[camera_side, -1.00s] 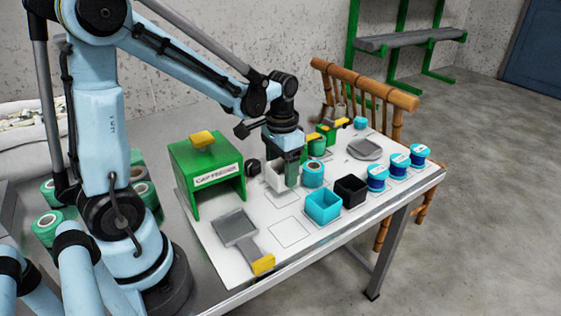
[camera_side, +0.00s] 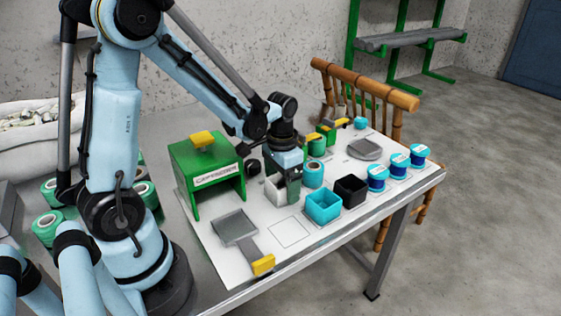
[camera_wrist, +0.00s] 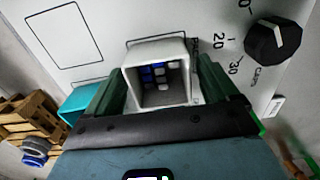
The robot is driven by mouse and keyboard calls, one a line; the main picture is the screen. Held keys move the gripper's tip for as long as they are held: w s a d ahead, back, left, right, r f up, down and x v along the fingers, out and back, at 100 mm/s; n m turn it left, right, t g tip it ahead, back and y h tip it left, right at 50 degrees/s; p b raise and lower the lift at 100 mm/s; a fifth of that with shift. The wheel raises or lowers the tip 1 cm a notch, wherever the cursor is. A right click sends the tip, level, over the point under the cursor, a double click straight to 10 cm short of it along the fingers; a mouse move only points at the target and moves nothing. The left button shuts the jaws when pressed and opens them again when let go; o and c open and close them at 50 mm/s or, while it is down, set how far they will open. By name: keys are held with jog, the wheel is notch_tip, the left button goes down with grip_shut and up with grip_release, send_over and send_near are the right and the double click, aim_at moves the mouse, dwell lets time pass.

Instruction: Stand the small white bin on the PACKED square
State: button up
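The small white bin (camera_side: 278,190) is upright in the middle of the white board, at an outlined square. In the wrist view the bin (camera_wrist: 160,98) hides most of that PACKED square (camera_wrist: 150,39), whose outline edge and partly covered lettering show beside it. Small blue and white pieces lie inside the bin. My gripper (camera_side: 284,180) is low over the board. In the wrist view its green fingers (camera_wrist: 162,85) flank the bin closely on both sides and appear shut on it. I cannot tell whether the bin's base touches the board.
A green cap feeder (camera_side: 207,172) stands left of the bin, with a black dial (camera_wrist: 275,40) nearby. A teal spool (camera_side: 313,174), a cyan bin (camera_side: 323,207) and a black bin (camera_side: 351,190) stand close to the right. An empty outlined square (camera_side: 289,232) lies in front.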

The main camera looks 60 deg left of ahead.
dwell(0.3)
notch_tip(320, 180, up, 12)
jog(key=shift+s+d+t, duration=0.85)
jog(key=shift+d+t, duration=0.35)
jog(key=shift+s+d+t, duration=0.8)
jog(key=shift+d+t, duration=0.4)
jog(key=shift+s+d+t, duration=0.85)
jog(key=shift+d+t, duration=0.35)
jog(key=shift+c, duration=0.2)
